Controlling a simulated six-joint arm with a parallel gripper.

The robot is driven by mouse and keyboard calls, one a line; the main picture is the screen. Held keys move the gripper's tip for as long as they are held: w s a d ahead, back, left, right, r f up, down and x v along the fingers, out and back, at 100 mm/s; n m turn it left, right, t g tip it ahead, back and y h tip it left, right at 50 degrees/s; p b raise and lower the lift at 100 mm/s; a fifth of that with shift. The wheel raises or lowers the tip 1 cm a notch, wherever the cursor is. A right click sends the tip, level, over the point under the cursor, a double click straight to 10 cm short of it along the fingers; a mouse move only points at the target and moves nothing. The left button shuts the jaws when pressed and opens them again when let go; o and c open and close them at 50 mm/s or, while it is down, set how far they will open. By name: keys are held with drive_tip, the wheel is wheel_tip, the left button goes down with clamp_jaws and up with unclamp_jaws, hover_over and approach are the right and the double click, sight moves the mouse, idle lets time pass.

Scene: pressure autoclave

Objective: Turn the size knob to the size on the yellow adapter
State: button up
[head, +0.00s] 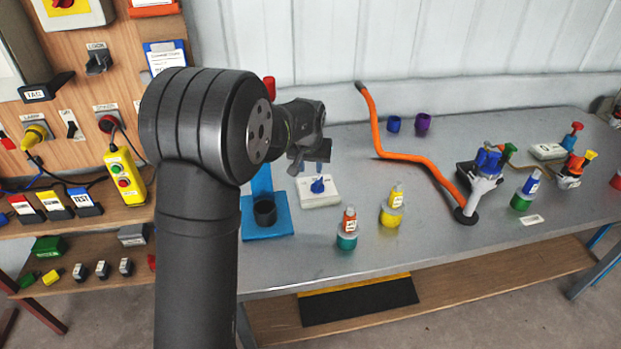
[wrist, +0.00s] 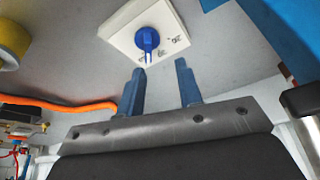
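The size knob (head: 317,185) is blue and sits on a white square plate (head: 330,200) on the grey bench. In the wrist view the knob (wrist: 148,40) lies just beyond my fingertips, with small dark marks on the plate beside it. My gripper (head: 311,165) is above the plate. Its two blue fingers (wrist: 160,66) are apart with nothing between them, and they do not touch the knob. A yellow round piece (head: 391,215), which looks like the yellow adapter, stands right of the plate with a yellow-capped bottle on it. Its size mark is not readable.
A blue stand (head: 281,228) with a dark cup is close left of the plate. A teal piece with a red-capped bottle (head: 349,220) stands in front right. An orange hose (head: 407,157) runs behind to a grey-and-blue fitting (head: 485,175). The front right bench top is mostly clear.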

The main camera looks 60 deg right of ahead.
drive_tip(key=a+r+m+g, duration=0.1)
drive_tip(key=a+r+m, duration=0.3)
drive_tip(key=r, duration=0.4)
drive_tip(key=m, duration=0.1)
approach(316, 182)
drive_tip(key=shift+g+h, duration=0.4)
drive_tip(key=x, duration=0.8)
drive_tip(key=shift+w+a+f, duration=0.25)
drive_tip(key=shift+w+f, duration=0.05)
drive_tip(key=shift+f, duration=0.2)
